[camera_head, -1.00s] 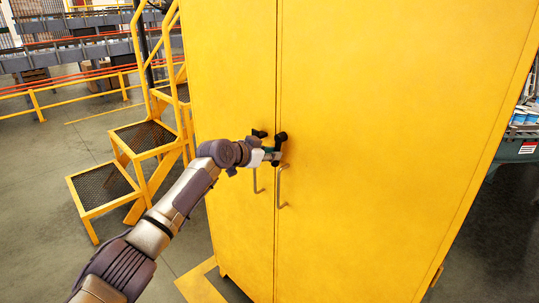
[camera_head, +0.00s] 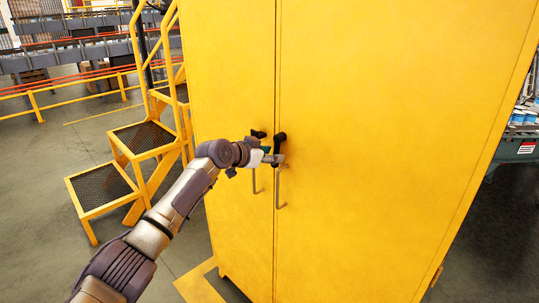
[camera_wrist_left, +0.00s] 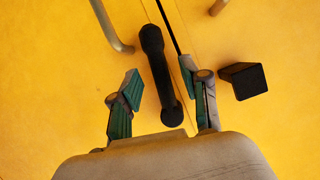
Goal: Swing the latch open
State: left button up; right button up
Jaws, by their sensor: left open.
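The latch is a black bar on the right door near the seam. It shows in the head view (camera_head: 280,142), and nearly upright in the left wrist view (camera_wrist_left: 158,72). My left gripper (camera_head: 275,158) is at the latch's lower part in the head view. In the wrist view its open fingers (camera_wrist_left: 160,83) stand on either side of the bar, with gaps visible; I cannot tell whether either touches it. The yellow cabinet (camera_head: 370,150) looks shut. My right gripper is not in view.
A black block (camera_wrist_left: 243,81) sits on the other door beside the fingers. Two bent metal handles, left (camera_head: 256,180) and right (camera_head: 281,188), hang just below the gripper. Yellow steps (camera_head: 140,140) stand left of the cabinet. Floor is open at left.

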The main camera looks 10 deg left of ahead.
pick_arm(q)
jog(key=shift+a, duration=0.1)
jog(key=v, duration=1.2)
